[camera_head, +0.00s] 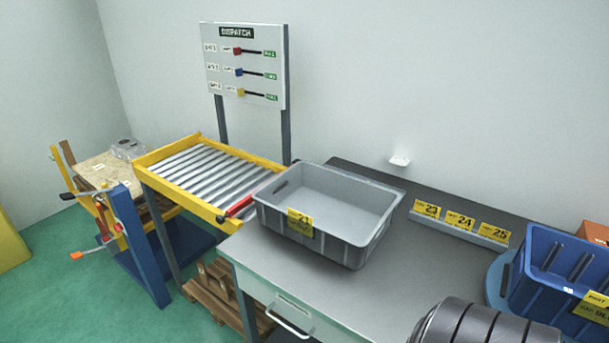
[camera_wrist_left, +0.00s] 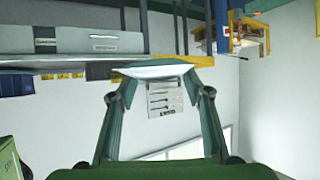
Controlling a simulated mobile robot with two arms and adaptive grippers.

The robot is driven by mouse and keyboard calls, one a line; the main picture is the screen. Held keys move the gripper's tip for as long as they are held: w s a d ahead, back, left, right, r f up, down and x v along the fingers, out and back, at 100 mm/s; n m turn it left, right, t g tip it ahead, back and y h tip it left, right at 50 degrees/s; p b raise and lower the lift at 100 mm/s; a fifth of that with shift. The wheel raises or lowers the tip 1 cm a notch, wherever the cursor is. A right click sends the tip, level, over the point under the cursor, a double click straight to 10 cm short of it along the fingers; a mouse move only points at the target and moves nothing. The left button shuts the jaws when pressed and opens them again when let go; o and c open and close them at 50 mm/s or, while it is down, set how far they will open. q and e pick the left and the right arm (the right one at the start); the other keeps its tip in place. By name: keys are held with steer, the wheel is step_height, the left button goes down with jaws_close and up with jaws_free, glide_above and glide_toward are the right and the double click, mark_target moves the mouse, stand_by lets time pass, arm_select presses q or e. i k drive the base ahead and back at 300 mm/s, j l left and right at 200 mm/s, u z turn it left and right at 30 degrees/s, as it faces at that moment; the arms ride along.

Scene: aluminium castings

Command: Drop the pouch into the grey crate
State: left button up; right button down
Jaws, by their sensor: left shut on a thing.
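The grey crate (camera_head: 340,247) stands on the grey workbench (camera_head: 290,278) in the head view, with a yellow label on its front wall. Its visible inside is empty. In the left wrist view, my left gripper (camera_wrist_left: 160,85) has its green fingers shut on a flat, pale thing with a green edge, which I take to be the pouch (camera_wrist_left: 162,71). The pouch spans the fingertips, and its far side is hidden. No gripper shows in the head view, so I cannot tell the pouch's exact place relative to the crate. My right gripper is not in view.
A roller conveyor (camera_head: 150,157) with yellow rails stands left of the crate, below a dispatch board (camera_head: 244,63). A blue bin (camera_head: 540,275) stands at the right. A rack with yellow number labels (camera_head: 460,231) is at the bench's back.

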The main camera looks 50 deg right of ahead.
mark_target(329, 223)
steer(key=i+j+z, duration=0.1)
steer(key=i+z, duration=0.25)
steer(key=z, duration=0.15)
steer(key=i+j+z, duration=0.2)
steer(key=i+z, duration=0.25)
steer(key=i+j+z, duration=0.2)
steer(key=z, duration=0.3)
steer(key=i+j+z, duration=0.2)
steer(key=j+z, duration=0.25)
